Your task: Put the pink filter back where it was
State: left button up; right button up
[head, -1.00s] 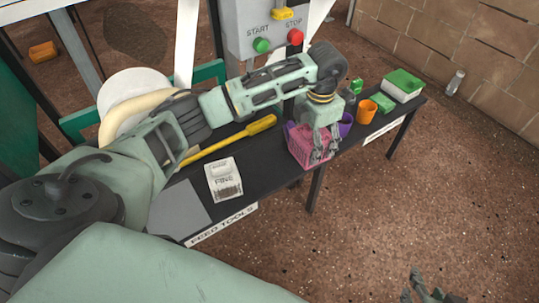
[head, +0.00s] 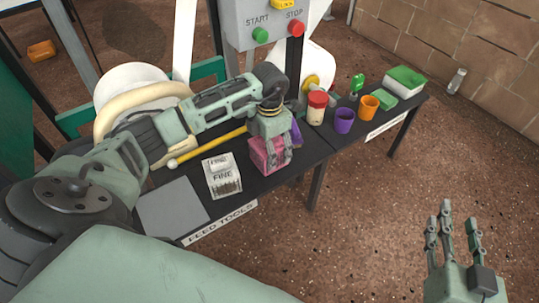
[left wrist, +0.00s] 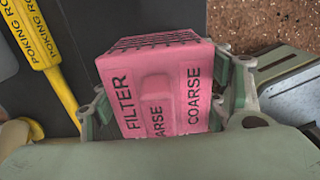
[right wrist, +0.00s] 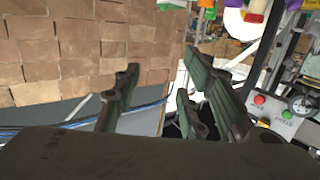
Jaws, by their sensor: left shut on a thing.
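The pink filter (head: 262,158) is a box marked "FILTER COARSE" with a grid on its far side, as the left wrist view (left wrist: 165,85) shows. My left gripper (head: 272,160) is shut on it, with fingers on both sides of it. The filter is at the black table, close over or on its front part; I cannot tell whether it touches the top. My right gripper (head: 455,235) is open and empty, off to the right over the brown floor. The right wrist view shows its fingers (right wrist: 165,100) spread with nothing between them.
A white "FINE" filter (head: 222,178) stands left of the pink one, near a grey plate (head: 172,208). A yellow poking rod (head: 210,146) lies behind. Right are a red-lidded jar (head: 316,108), purple cup (head: 344,121), orange cup (head: 368,108) and green-topped box (head: 405,80). Start-stop box (head: 270,30) stands behind.

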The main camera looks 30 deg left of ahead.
pick_arm(q)
jog(key=shift+f, duration=1.2)
pick_arm(e)
jog(key=shift+w+a+r+t+y, duration=0.15)
jog(key=shift+r+t, duration=0.35)
jog(key=shift+r, duration=0.5)
jog(key=shift+w+a+r+t+y, duration=0.1)
jog(key=shift+a+r+t+y, duration=0.15)
jog(key=shift+r+t, duration=0.5)
jog(key=shift+r+g, duration=0.2)
jog(key=shift+g, duration=0.05)
pick_arm(q)
jog(key=shift+f+b, duration=0.15)
jog(key=shift+b, duration=0.15)
jog(key=o, duration=1.2)
pick_arm(e)
jog(key=shift+r, duration=0.35)
